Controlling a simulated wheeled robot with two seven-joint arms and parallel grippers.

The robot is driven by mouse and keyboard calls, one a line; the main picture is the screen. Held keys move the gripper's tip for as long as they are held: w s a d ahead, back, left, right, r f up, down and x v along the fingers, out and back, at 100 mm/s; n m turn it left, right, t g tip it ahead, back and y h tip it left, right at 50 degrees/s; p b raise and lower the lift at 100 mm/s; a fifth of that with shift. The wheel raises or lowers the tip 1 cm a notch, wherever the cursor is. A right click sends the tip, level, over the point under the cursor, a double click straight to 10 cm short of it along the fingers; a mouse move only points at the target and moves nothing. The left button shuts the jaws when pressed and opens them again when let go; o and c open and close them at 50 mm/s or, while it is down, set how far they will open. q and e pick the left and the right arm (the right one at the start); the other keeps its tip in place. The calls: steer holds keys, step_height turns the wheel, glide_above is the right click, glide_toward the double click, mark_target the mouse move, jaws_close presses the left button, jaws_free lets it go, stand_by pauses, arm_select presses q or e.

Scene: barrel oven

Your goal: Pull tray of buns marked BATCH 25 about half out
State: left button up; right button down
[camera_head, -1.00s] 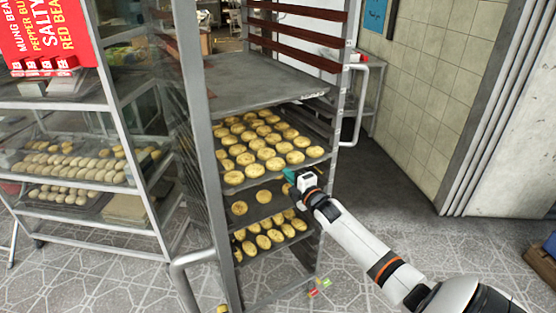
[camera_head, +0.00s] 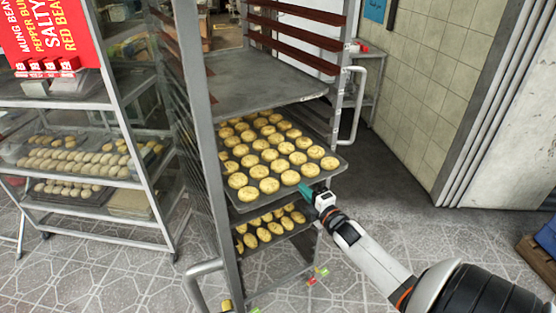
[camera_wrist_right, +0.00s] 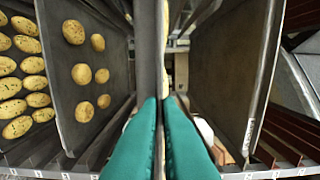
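A dark tray (camera_head: 262,205) with many round golden buns (camera_head: 270,169) stands out of the front of the tall metal rack. Its front part is past the rack posts, its rear still between them. My right gripper (camera_head: 309,192) is at the tray's front edge, near its right corner. In the right wrist view its teal fingers (camera_wrist_right: 160,125) are closed around a tray seen edge-on (camera_wrist_right: 149,45). No BATCH 25 marking is readable. My left gripper is not in view.
An empty tray (camera_head: 260,88) sits higher in the rack. A lower tray of buns (camera_head: 263,237) is below the pulled one. A rack post (camera_head: 203,150) and handle (camera_head: 192,277) stand left.

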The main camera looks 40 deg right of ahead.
steer(key=s+a+p, duration=0.2)
steer(key=s+p, duration=0.3)
steer(key=s, duration=0.7)
steer(key=shift+s+f, duration=0.15)
steer(key=shift+s, duration=0.2)
steer(key=c, duration=1.6)
jaws_free()
steer(key=shift+o, duration=0.2)
steer(key=s+a+p, duration=0.1)
steer(key=s+p, duration=0.1)
steer(key=s, duration=0.5)
steer(key=shift+s+a, duration=0.2)
steer(key=shift+s, duration=0.2)
